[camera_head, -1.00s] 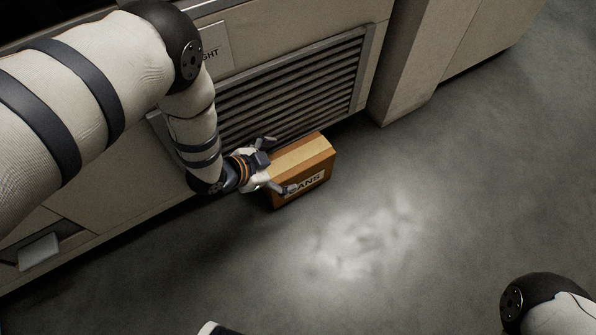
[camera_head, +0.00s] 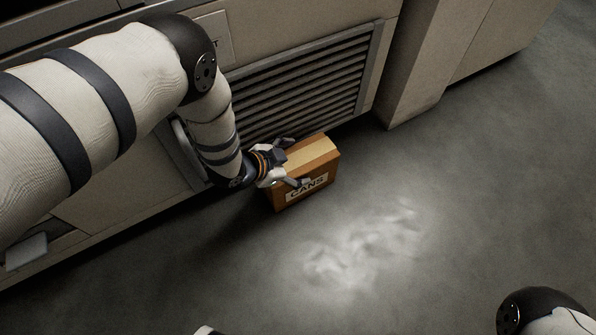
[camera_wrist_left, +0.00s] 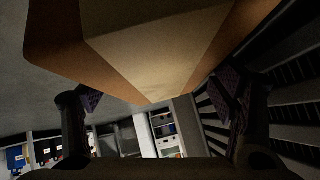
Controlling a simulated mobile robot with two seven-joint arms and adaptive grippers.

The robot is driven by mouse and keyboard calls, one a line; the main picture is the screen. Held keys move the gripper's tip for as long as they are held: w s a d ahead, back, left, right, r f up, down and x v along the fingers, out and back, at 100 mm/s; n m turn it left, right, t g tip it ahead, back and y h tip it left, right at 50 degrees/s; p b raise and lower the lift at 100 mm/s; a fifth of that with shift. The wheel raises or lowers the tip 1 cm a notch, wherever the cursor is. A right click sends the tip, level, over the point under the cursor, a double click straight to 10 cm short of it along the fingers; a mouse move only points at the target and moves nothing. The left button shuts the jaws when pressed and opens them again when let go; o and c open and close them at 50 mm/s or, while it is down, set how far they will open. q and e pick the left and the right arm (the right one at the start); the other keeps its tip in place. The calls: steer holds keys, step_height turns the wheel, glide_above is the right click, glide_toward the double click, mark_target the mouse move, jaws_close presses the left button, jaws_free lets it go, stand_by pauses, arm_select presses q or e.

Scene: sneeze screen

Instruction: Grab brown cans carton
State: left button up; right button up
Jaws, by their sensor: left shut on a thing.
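The brown cans carton (camera_head: 318,170) is a cardboard box with a pale tape strip on top and a white "CANS" label on its front. It is at the floor beside the louvred vent; I cannot tell whether it touches the floor. My left gripper (camera_head: 292,164) is shut on the carton's left end, with one finger on the near side and one on the far side. In the left wrist view the carton (camera_wrist_left: 160,50) fills the top of the picture between the two dark fingers (camera_wrist_left: 163,98). My right gripper is out of view.
A louvred vent (camera_head: 300,92) in the counter front stands close behind the carton. A pillar (camera_head: 408,70) juts out to its right. The grey floor (camera_head: 450,200) in front and to the right is clear. Shelves with goods (camera_wrist_left: 50,150) show far off in the left wrist view.

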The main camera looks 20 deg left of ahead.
arm_select(q)
steer(key=shift+d, duration=0.1)
step_height(320, 180, up, 3)
steer(key=shift+r+p, duration=0.1)
steer(key=shift+p, duration=0.8)
steer(key=s+r+p, duration=0.1)
steer(key=r, duration=0.1)
steer(key=s+d+r+p, duration=0.2)
steer(key=r+p, duration=0.1)
steer(key=shift+s+d+r, duration=0.1)
steer(key=shift+s+r, duration=0.05)
steer(key=shift+r, duration=0.2)
steer(key=s+d+r+p, duration=0.4)
steer(key=s+d, duration=0.1)
steer(key=s, duration=0.3)
steer(key=shift+s+p, duration=0.3)
steer(key=shift+s, duration=0.05)
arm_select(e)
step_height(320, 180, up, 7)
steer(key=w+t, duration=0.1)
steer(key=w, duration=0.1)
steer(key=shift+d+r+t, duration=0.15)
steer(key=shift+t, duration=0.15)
